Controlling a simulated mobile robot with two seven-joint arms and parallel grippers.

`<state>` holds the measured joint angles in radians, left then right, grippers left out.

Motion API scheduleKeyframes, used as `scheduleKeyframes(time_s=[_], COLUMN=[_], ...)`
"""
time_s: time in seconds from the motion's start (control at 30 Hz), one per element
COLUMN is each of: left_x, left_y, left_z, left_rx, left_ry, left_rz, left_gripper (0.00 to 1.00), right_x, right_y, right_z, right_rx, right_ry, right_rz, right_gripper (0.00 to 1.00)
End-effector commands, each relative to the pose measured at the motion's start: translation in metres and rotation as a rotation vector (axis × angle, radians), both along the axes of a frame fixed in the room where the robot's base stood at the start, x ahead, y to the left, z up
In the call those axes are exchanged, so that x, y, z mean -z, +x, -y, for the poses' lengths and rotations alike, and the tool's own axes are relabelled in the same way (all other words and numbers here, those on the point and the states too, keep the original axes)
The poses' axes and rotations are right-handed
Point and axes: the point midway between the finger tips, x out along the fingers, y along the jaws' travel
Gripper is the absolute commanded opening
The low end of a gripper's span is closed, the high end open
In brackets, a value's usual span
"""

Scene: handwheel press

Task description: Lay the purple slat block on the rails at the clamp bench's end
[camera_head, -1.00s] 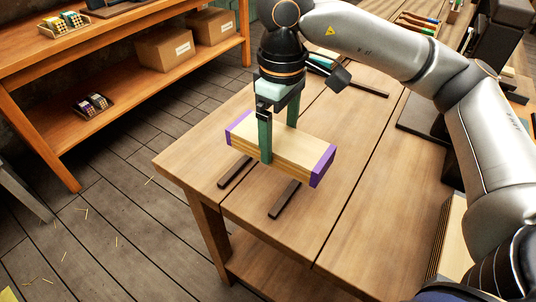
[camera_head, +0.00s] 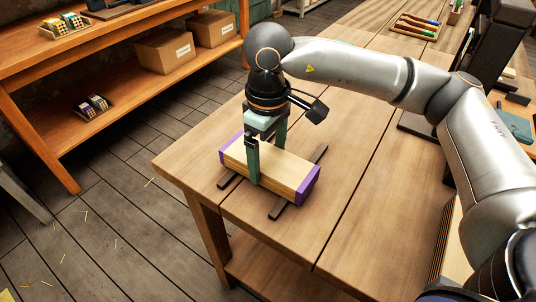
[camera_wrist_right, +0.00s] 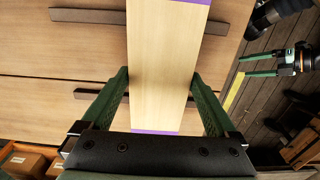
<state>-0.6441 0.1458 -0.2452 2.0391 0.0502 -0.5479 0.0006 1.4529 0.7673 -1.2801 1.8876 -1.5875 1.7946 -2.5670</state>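The purple slat block (camera_head: 275,167), pale wood with purple ends, sits low over the two dark rails (camera_head: 290,192) at the bench's near end. I cannot tell whether it touches them. My right gripper (camera_head: 267,165) is shut on the block's middle, one green finger on each long side. In the right wrist view the block (camera_wrist_right: 163,60) runs between the fingers (camera_wrist_right: 160,85), and the rails (camera_wrist_right: 88,16) cross beneath it. My left gripper (camera_wrist_right: 260,65) shows only at the right of that view, away from the block, with its fingers apart and empty.
The clamp bench (camera_head: 350,195) has bare top around the rails, and its near left corner is close. A shelf unit (camera_head: 120,110) with cardboard boxes (camera_head: 165,50) stands across the floor at left. A tray of coloured-handled tools (camera_head: 415,27) lies at the far end.

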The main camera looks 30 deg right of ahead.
Motion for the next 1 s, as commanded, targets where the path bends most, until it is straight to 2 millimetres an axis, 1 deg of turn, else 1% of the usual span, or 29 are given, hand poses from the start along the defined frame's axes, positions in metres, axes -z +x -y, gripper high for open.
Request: scheduleKeyframes(time_s=[0.27, 0.37, 0.43, 0.57, 0.7, 0.8, 0.9, 1.0], left_x=[-0.002, -0.007, -0.007, -0.009, -0.011, -0.012, -0.013, -0.014], left_y=[0.000, 0.000, 0.000, 0.000, 0.000, -0.001, -0.001, -0.001], left_z=[0.000, 0.000, 0.000, 0.000, 0.000, 0.001, 0.001, 0.001], left_rx=[0.000, 0.000, 0.000, -0.001, 0.000, 0.000, 0.001, 0.002], left_ry=[0.000, 0.000, -0.001, -0.001, -0.001, -0.002, -0.001, -0.001], left_rz=[0.001, 0.001, 0.002, 0.002, 0.000, -0.002, -0.003, -0.005], left_gripper=[0.85, 0.85, 0.85, 0.85, 0.85, 0.85, 0.85, 0.85], right_x=[-0.001, -0.006, -0.013, -0.039, -0.071, -0.091, -0.108, -0.118], right_y=[0.000, 0.000, 0.001, 0.001, 0.001, 0.001, 0.000, 0.000], right_z=[0.000, 0.000, 0.000, -0.001, -0.001, -0.001, 0.000, 0.000], right_rx=[0.000, 0.000, 0.000, -0.001, -0.002, -0.001, -0.001, -0.001], right_ry=[0.000, 0.001, 0.001, 0.002, 0.002, 0.001, 0.001, 0.001], right_rz=[0.000, 0.001, 0.003, 0.006, 0.006, 0.004, 0.003, 0.001], right_gripper=[1.00, 1.00, 1.00, 1.00, 1.00, 1.00, 1.00, 1.00])
